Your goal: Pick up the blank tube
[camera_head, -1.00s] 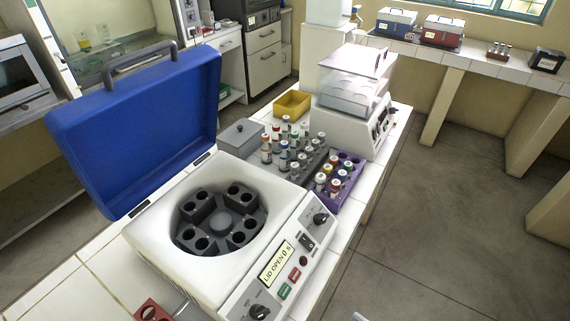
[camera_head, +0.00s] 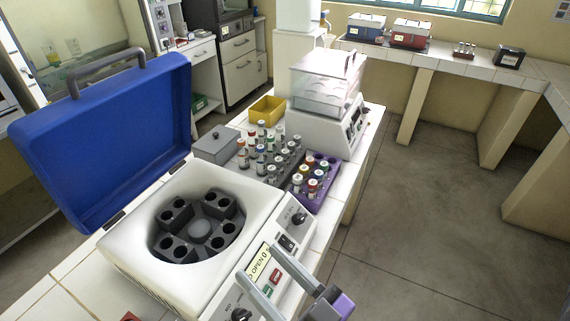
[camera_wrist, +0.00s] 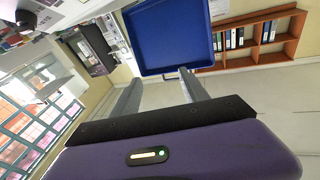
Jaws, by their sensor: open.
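Several capped tubes stand upright in a grey rack (camera_head: 243,161) and a purple rack (camera_head: 327,184) behind the centrifuge. Their caps and labels are small in the head view, and I cannot tell which tube is the blank one. My gripper (camera_head: 258,264) is at the bottom of the head view, over the centrifuge's front panel, open and with nothing between its fingers. In the wrist view my gripper (camera_wrist: 160,76) has its two fingers apart, and no tube shows there. It is well short of both racks.
The centrifuge (camera_head: 125,248) has its blue lid (camera_head: 115,150) raised; its rotor holes look empty. A grey box (camera_head: 216,146), a yellow bin (camera_head: 267,110) and a white machine with a clear cover (camera_head: 325,90) stand around the racks. Open floor (camera_head: 430,230) lies to the right.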

